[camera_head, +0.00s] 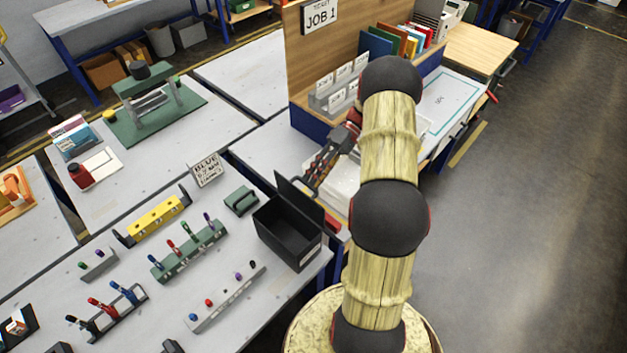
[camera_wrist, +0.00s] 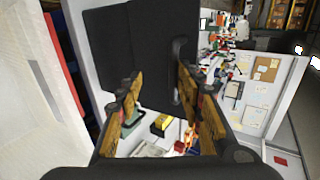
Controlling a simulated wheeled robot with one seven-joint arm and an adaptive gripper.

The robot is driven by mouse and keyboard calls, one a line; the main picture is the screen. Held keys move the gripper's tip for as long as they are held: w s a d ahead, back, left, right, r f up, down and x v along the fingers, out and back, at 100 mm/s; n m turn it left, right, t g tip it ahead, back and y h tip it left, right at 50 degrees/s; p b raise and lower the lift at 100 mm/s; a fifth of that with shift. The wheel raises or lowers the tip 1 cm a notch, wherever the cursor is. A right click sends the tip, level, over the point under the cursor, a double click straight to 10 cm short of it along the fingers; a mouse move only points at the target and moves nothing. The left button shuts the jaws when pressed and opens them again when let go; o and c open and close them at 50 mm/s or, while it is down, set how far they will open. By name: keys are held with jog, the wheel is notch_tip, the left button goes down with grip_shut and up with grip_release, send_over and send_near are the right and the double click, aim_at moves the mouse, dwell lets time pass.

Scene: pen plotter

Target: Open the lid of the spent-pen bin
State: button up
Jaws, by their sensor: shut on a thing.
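The spent-pen bin (camera_head: 290,243) is a black open-topped box near the right edge of the table in the head view. Its black lid (camera_head: 298,199) stands raised along the far right side, and the bin's dark inside shows. In the wrist view the lid (camera_wrist: 150,45) is a large dark panel, with a bar-like handle (camera_wrist: 178,58) by the right finger. My gripper (camera_head: 314,176) is at the lid's far side in the head view. In the wrist view its fingers (camera_wrist: 159,80) sit apart, closed on the lid; the exact contact is hard to see.
Left of the bin are a green block (camera_head: 241,200), a green pen rack (camera_head: 188,250) and a grey strip with caps (camera_head: 228,298). A wooden partition (camera_head: 350,42) stands beyond my arm. Open floor (camera_head: 520,220) lies to the right.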

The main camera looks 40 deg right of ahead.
jog(key=v, duration=1)
jog(key=shift+d+r, duration=0.2)
jog(key=shift+r, duration=0.15)
